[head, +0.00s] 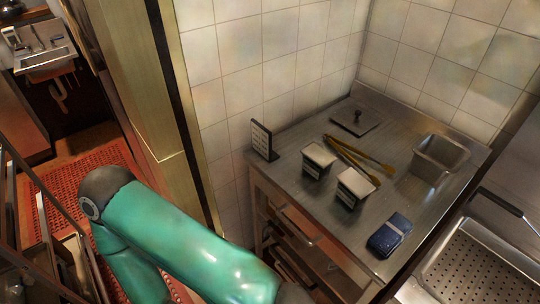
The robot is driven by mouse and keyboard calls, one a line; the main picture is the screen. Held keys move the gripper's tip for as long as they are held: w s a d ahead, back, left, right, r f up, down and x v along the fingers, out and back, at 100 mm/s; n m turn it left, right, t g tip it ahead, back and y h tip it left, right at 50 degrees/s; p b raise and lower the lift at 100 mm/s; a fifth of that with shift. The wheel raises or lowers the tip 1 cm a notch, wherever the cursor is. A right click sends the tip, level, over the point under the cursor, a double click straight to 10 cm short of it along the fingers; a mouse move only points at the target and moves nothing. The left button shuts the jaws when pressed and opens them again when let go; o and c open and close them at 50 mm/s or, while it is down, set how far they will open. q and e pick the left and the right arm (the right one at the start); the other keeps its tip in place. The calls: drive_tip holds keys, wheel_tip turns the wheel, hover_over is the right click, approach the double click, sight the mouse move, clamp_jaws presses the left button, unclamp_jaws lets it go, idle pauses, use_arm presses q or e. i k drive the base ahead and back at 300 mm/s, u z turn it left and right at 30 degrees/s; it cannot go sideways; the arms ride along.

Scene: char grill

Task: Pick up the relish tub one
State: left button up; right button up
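Two small tubs with pale lids and labelled fronts stand on the steel counter (290,173). One tub (318,158) is at the left and farther back. The other tub (355,187) is nearer and to its right. The labels are too small to read, so I cannot tell which is relish tub one. A teal arm of mine crosses the lower left. Its gripper is outside the picture, and my other gripper is not in view either.
Tongs (352,155) lie just behind the tubs. A lidded plate (356,121), a steel pan (438,158), a dark blue packet (390,234) and a small upright sign (262,141) are around them. A perforated tray (478,267) is at lower right. Tiled walls close the back.

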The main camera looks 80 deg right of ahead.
sight(317, 162)
drive_tip(key=u, duration=0.65)
drive_tip(key=i, duration=0.2)
drive_tip(key=z, duration=3.15)
drive_tip(key=k, duration=1)
drive_tip(key=z, duration=0.55)
drive_tip(key=i, duration=0.75)
drive_tip(key=u, duration=0.05)
